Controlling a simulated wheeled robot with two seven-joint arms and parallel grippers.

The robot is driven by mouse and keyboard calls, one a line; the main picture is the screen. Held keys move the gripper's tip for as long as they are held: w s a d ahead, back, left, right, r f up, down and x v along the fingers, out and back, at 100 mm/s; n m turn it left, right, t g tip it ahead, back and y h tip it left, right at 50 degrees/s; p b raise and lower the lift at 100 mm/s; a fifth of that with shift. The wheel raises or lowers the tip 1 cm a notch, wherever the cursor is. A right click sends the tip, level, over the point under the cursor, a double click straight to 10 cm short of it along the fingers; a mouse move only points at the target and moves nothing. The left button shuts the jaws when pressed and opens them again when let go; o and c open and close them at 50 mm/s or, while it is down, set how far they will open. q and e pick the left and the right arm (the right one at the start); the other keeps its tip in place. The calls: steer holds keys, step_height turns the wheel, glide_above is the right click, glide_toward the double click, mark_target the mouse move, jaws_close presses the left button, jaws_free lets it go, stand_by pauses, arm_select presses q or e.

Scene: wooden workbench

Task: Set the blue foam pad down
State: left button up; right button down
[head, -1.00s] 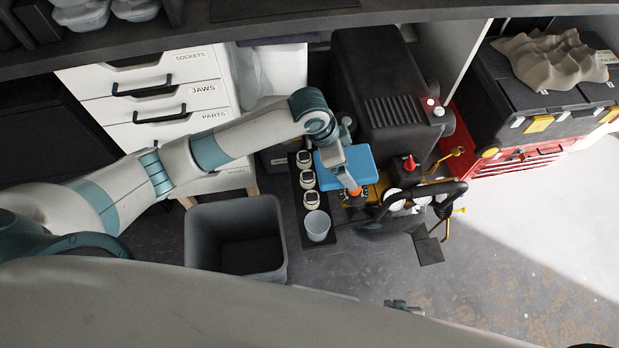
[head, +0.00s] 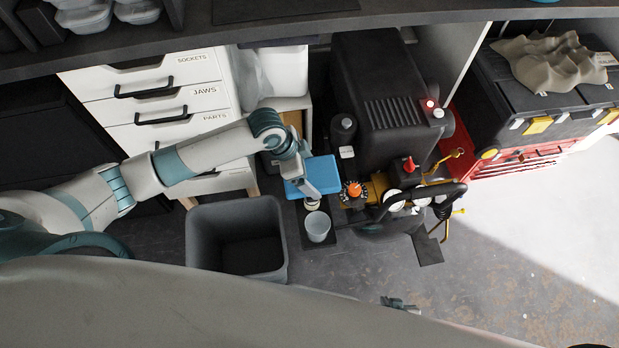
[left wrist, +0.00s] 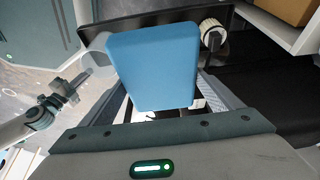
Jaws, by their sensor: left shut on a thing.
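The blue foam pad (head: 322,170) is held in my left gripper (head: 310,192), above the dark narrow tray (head: 304,238). In the left wrist view the pad (left wrist: 152,65) fills the space between the two fingers. The pad hides most of the tray and its small white-topped jars; one jar (head: 311,204) shows at the pad's lower edge. I cannot tell how high the pad is above them. What looks like part of my right gripper (head: 400,303) shows at the bottom of the head view; its jaws are unclear.
A pale cup (head: 317,227) stands at the tray's near end. A grey open bin (head: 236,240) is at the left, white drawers (head: 165,100) behind it. Grey floor at lower right is clear.

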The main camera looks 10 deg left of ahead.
mark_target(310, 179)
arm_select(q)
step_height(310, 179, down, 3)
steer(key=shift+f, duration=0.4)
arm_select(e)
steer(key=shift+d, duration=0.4)
arm_select(q)
steer(key=shift+f, duration=0.35)
arm_select(e)
steer(key=shift+a, duration=0.1)
arm_select(q)
steer(key=shift+f, duration=0.25)
steer(key=o, duration=0.9)
steer(key=shift+o, duration=0.2)
arm_select(e)
steer(key=shift+s+a, duration=0.15)
steer(key=shift+a, duration=0.1)
arm_select(q)
steer(key=shift+r, duration=0.15)
arm_select(e)
steer(key=shift+d, duration=0.2)
